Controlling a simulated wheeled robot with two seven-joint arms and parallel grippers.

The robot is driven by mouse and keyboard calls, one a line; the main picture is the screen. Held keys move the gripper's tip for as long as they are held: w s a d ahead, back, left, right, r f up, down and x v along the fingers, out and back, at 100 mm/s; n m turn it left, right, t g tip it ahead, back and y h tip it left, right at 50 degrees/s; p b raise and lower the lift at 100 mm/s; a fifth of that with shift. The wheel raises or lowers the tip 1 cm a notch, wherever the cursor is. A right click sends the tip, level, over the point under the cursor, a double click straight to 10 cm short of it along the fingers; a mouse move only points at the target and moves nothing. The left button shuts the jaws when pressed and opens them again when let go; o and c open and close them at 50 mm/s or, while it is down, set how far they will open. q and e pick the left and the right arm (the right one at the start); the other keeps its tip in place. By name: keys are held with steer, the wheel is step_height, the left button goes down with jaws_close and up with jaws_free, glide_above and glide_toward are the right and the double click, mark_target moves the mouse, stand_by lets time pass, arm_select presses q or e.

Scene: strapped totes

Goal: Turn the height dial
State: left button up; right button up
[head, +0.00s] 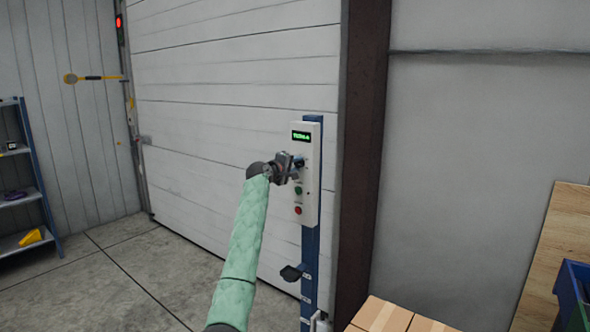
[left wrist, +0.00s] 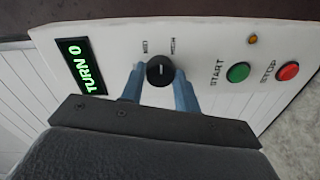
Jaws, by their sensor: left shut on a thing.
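The height dial (left wrist: 160,71) is a round black knob with a white pointer line on a white control panel (head: 312,180). Two labels sit beside it on the panel. My left gripper (left wrist: 160,85) is shut on the dial, with a blue-grey finger on each side of it. In the head view my left gripper (head: 298,168) reaches the panel and hides the dial. A green-lit display (left wrist: 80,66) next to the dial reads "TURN 0". My right gripper is in neither view.
A green START button (left wrist: 238,72) and a red STOP button (left wrist: 288,71) are on the same panel, with a small amber lamp (left wrist: 252,39). The panel is on a blue post (head: 310,250) beside a closed white door (head: 220,100). Cardboard boxes (head: 385,316) stand at the lower right.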

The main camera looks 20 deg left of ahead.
arm_select(q)
steer(key=m, duration=0.1)
steer(key=m+b, duration=0.1)
steer(key=m, duration=0.1)
steer(key=shift+d+f, duration=0.1)
steer(key=shift+f, duration=0.3)
steer(key=shift+m+b, duration=0.65)
steer(key=shift+m, duration=0.25)
steer(key=shift+r, duration=0.1)
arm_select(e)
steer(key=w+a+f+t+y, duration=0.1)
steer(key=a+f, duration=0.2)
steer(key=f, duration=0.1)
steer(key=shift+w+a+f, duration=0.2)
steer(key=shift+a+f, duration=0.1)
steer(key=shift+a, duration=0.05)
arm_select(q)
steer(key=shift+m+y, duration=0.3)
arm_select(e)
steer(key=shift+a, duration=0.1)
arm_select(q)
steer(key=o, duration=1)
steer(key=shift+c, duration=0.2)
steer(key=shift+r, duration=0.1)
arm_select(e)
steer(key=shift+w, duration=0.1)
